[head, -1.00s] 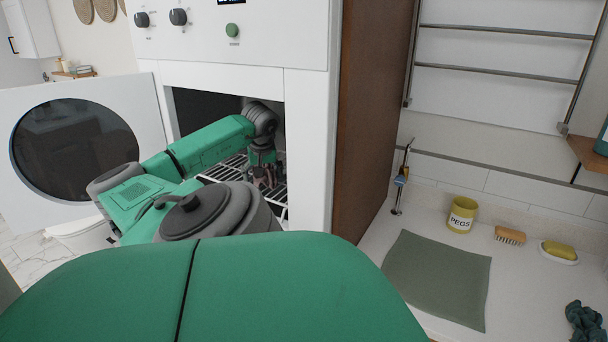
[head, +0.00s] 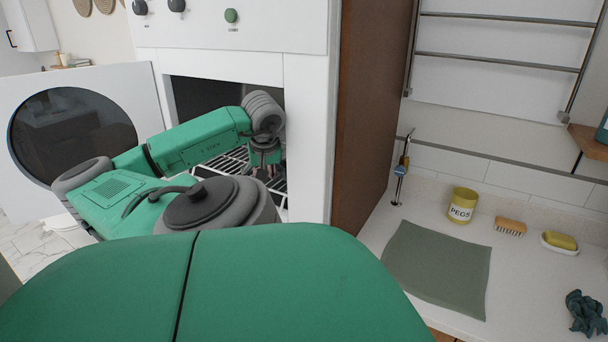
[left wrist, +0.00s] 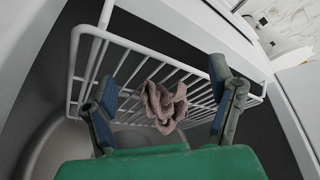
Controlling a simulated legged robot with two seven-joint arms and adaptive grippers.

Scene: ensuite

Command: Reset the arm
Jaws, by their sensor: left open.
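My left arm comes in from the left in the head view and reaches into the open square machine (head: 308,150). My left gripper (head: 265,172) is inside its opening, above a wire rack (head: 225,163). In the left wrist view the fingers of my left gripper (left wrist: 165,105) stand wide apart. A crumpled pinkish-brown cloth (left wrist: 163,105) lies on the white wire rack (left wrist: 125,60) between and beyond the fingers, and does not look gripped. My right gripper is in no frame.
The round-windowed door (head: 145,110) hangs open at the left. A brown side panel (head: 368,110) stands right of the opening. The counter holds a green mat (head: 437,268), a PEGS pot (head: 462,205), a brush (head: 510,226), a soap dish (head: 558,243) and a dark cloth (head: 586,314).

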